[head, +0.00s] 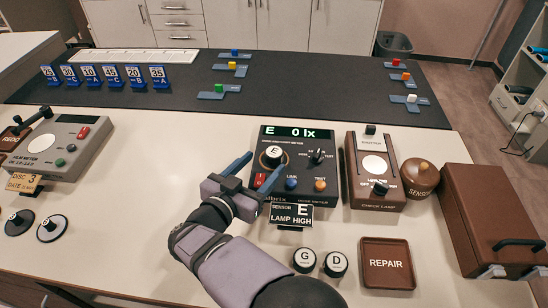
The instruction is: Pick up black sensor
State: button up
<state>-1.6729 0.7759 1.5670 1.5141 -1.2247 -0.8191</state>
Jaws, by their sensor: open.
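A black round sensor with a white top marked E (273,155) sits on the left part of the dark meter (296,205), whose display reads "E 0 lx". Two more black round pieces with white tops, marked G (305,260) and D (335,263), stand on the table in front of the meter. My gripper (257,172) is open, with its blue fingers spread at the meter's left front, close to sensor E. I cannot tell whether a finger touches the meter.
A sign (292,214) reading "SENSOR E LAMP HIGH" stands before the meter. The check lamp (375,170), a brown dome (420,175) and a brown case (495,220) are to the right. A REPAIR tray (387,285) lies in front. A film meter (62,147) is at left.

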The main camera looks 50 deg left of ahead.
aim_at(271, 155)
jog(key=shift+p+x, duration=0.65)
jog(key=shift+x, duration=3.05)
jog(key=shift+f, duration=0.15)
jog(key=c, duration=1.3)
notch_tip(271, 155, up, 10)
jog(key=shift+r, duration=0.1)
